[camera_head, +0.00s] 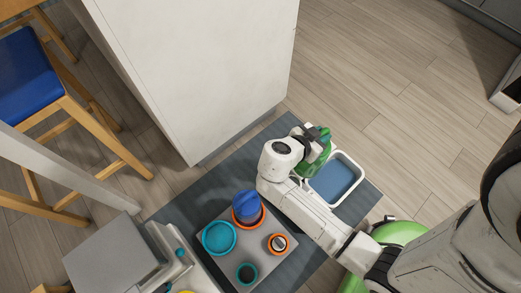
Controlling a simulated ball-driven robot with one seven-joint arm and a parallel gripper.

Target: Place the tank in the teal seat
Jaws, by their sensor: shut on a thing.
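The teal seat (205,247) is a round ring on the grey block, well to the lower left of my gripper, and looks empty. A blue cylinder (246,203) stands in an orange ring just right of the teal seat.
The white tray (359,170) has a blue inside. The grey block (225,276) also bears a small orange ring (270,249) with a piece in it and a small dark teal ring (247,282). A white cabinet (200,70) stands behind. Wooden floor is free at right.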

